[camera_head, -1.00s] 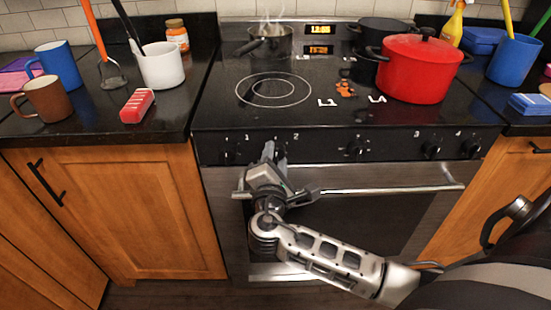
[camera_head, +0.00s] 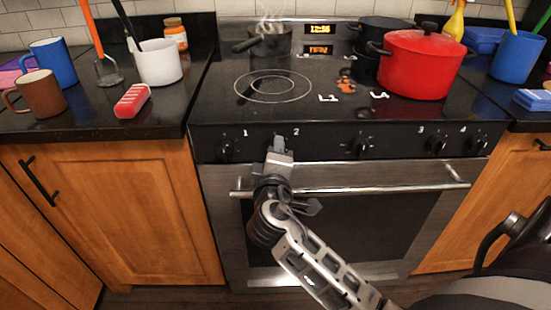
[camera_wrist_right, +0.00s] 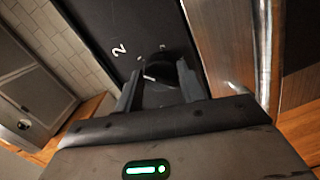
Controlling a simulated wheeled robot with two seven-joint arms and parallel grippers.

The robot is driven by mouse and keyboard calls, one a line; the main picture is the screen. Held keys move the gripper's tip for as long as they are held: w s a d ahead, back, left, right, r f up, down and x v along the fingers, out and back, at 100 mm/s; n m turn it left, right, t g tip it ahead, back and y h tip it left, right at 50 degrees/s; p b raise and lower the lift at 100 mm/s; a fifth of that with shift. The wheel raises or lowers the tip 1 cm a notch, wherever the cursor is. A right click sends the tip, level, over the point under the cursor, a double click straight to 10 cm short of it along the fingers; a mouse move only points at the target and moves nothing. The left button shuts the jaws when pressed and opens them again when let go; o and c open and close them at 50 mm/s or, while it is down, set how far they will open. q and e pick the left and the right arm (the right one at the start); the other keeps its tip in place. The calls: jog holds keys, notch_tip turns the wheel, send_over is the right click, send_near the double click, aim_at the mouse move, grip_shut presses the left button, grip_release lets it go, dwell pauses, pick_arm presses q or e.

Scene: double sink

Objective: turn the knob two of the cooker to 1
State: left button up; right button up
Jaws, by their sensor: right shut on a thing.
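The cooker's black control panel (camera_head: 330,147) carries a row of dark knobs with white numbers. My right gripper (camera_head: 279,143) reaches the panel just left of the number 2. It is shut on knob two, a small black knob (camera_wrist_right: 162,68) seen between its fingers in the right wrist view, where the gripper (camera_wrist_right: 160,85) shows from behind. In the head view the gripper hides knob two. The number 2 is beside the knob in the wrist view. The knob's exact setting is too dark to read. My left gripper is not in view.
The oven's steel handle bar (camera_head: 350,189) runs below the panel, close to my right wrist. Another knob (camera_head: 227,150) is left of the gripper. A red pot (camera_head: 418,68) and a steaming pan (camera_head: 270,42) stand on the cooktop. Several items occupy the counters.

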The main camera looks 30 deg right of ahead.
jog(key=shift+m+b, duration=0.35)
jog(key=shift+m, duration=0.75)
jog(key=o, duration=1)
jog(key=shift+c, duration=0.2)
